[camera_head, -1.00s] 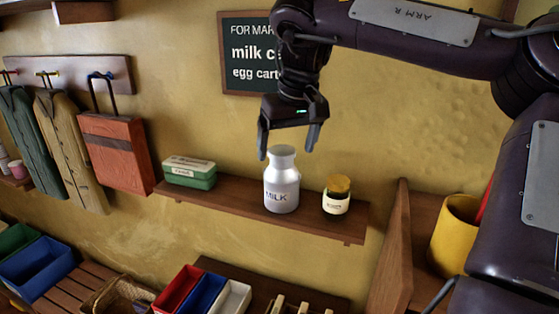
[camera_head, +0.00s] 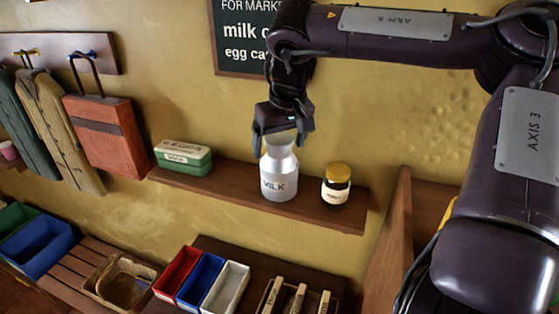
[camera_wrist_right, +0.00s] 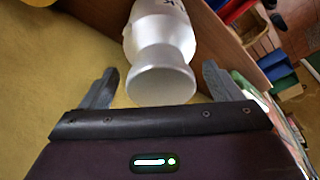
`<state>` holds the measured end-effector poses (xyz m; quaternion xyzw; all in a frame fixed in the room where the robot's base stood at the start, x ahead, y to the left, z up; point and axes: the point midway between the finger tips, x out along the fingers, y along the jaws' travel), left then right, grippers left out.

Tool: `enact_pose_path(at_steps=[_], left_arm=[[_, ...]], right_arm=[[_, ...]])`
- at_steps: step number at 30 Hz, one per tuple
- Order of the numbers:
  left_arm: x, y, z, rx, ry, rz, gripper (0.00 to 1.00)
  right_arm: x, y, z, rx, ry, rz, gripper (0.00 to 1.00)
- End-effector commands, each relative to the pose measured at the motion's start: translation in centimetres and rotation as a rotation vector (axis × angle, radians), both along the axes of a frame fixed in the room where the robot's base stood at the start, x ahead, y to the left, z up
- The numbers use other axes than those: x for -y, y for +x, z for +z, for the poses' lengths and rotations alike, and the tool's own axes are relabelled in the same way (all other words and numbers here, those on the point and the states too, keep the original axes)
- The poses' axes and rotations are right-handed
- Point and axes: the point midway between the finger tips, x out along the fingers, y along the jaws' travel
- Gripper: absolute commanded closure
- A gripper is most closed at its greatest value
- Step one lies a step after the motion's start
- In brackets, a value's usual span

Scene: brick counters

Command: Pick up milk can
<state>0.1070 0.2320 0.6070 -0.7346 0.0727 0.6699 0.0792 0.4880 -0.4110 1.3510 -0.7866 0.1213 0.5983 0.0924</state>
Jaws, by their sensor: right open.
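The silver milk can (camera_head: 279,179), marked MILK, stands upright on the wooden wall shelf (camera_head: 235,189). My right gripper (camera_head: 281,149) is open at the can's top, with its fingers pointing down around the neck area. In the right wrist view the can (camera_wrist_right: 160,60) lies between the two spread fingers of the right gripper (camera_wrist_right: 158,88), with a gap on each side. The can's rim faces the wrist camera. My left gripper is not in view.
A honey jar (camera_head: 336,186) stands right of the can, and a green-and-white egg carton (camera_head: 183,158) sits left on the shelf. Below are red, blue and white bins (camera_head: 203,281) and a basket (camera_head: 122,284). A wooden divider (camera_head: 388,243) rises at right.

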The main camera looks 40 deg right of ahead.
Motion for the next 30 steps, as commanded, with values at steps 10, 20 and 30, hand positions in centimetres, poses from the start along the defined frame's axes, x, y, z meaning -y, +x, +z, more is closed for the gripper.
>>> enact_pose_path(at_steps=[10, 20, 30], left_arm=[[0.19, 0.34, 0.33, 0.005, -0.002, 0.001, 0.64], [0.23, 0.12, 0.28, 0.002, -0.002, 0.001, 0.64], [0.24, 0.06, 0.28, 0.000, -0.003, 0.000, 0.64]], right_arm=[[0.07, 0.17, -0.78, 0.001, 0.000, -0.001, 0.19], [0.06, 0.17, -0.75, 0.001, 0.000, -0.001, 0.62], [0.06, 0.17, -0.74, 0.001, 0.000, -0.001, 0.84]])
